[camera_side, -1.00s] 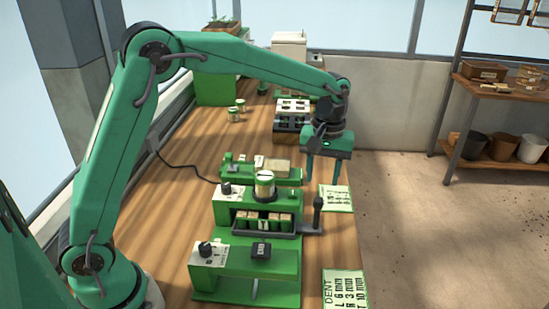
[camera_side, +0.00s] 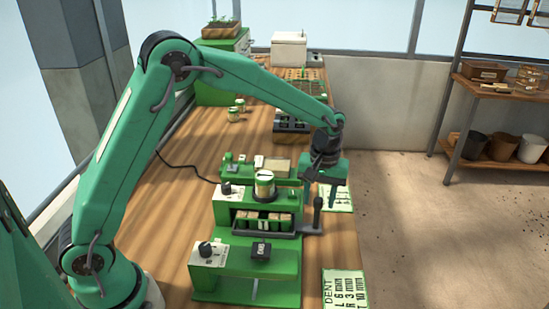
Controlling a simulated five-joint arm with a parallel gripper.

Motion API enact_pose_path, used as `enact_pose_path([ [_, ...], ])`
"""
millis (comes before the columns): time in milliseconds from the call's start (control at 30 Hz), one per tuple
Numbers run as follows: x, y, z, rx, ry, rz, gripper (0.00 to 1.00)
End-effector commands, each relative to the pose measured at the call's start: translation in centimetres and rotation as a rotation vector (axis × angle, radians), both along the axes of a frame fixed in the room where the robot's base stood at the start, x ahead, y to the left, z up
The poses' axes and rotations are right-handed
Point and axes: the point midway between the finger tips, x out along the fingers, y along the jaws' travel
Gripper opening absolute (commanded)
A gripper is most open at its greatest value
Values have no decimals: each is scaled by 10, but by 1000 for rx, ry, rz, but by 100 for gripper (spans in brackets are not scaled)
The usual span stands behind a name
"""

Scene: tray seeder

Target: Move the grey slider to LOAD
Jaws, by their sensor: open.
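The green tray seeder stands on the wooden bench in the middle of the view. The grey slider (camera_side: 307,229) is a dark grey bar along the seeder's front, with an upright dark handle (camera_side: 317,212) at its right end. My gripper (camera_side: 320,197) is open and empty, pointing down at the handle's top end. Its fingers appear either side of the handle in the picture; depth and contact I cannot tell. A small black block (camera_side: 261,249) with light lettering sits on the lower green part; the lettering is too small to read. I cannot make out a LOAD mark.
White-topped knob boxes (camera_side: 208,252) are at left. Printed cards (camera_side: 345,288) lie at the bench's right edge. Seed trays (camera_side: 300,85) stand behind. Bare bench shows left of the seeder.

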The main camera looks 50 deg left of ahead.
Motion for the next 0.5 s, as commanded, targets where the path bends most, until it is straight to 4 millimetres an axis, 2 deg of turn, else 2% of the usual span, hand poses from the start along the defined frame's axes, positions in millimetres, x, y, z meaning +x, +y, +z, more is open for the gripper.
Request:
enact_pose_path([
  [400,0,0,-7,0,0,0,44],
  [500,0,0,-7,0,0,0,24],
])
